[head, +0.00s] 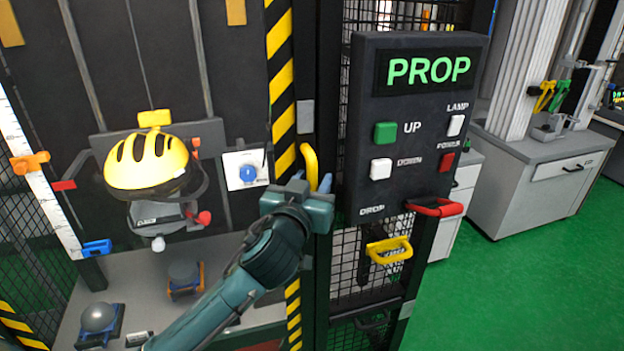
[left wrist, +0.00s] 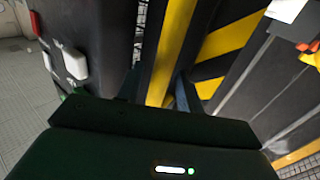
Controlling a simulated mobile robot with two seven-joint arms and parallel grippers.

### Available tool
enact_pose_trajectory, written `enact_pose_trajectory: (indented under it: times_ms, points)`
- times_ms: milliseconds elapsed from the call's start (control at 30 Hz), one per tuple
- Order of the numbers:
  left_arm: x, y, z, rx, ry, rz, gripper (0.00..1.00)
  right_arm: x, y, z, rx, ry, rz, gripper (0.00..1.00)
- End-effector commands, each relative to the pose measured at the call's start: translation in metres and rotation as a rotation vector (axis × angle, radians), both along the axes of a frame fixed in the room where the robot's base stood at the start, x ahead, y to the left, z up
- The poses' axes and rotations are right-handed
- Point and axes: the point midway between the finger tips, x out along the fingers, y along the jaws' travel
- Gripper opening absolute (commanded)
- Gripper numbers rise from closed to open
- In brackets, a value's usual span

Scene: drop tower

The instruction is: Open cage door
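The cage door has a yellow-and-black striped edge (head: 282,80) beside a dark post. A yellow curved handle (head: 309,160) stands out there; in the left wrist view it is an upright yellow bar (left wrist: 171,50). My left gripper (head: 312,184) is at the lower part of this handle, with blue fingertips on either side of it. In the left wrist view the fingers (left wrist: 158,92) look apart, with the bar between them and no clear grip. The handle's lower end is hidden by the gripper. The door looks shut. My right gripper is not in view.
A control box (head: 412,120) reading PROP, with buttons and a red handle (head: 434,207), is close right of my gripper. A yellow handle (head: 389,250) is below it. Inside the cage, a yellow helmet (head: 147,162) sits on a carriage. Green floor (head: 520,275) is clear at right.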

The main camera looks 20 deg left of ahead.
Motion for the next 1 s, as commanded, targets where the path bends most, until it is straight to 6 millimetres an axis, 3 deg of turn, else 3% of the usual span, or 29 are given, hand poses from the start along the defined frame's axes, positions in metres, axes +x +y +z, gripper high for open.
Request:
enact_pose_trajectory:
  times_ms: [267,733,1000]
  points:
    - [0.002,-0.0002,-0.0002,0.001,0.0,-0.001,0.37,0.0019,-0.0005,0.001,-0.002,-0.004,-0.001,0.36]
    - [0.0017,-0.0001,-0.0002,0.001,0.0,0.0,0.0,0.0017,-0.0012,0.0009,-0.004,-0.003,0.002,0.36]
    - [0.0017,0.0,-0.0002,0.001,0.0,0.0,0.0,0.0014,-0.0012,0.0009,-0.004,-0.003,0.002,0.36]
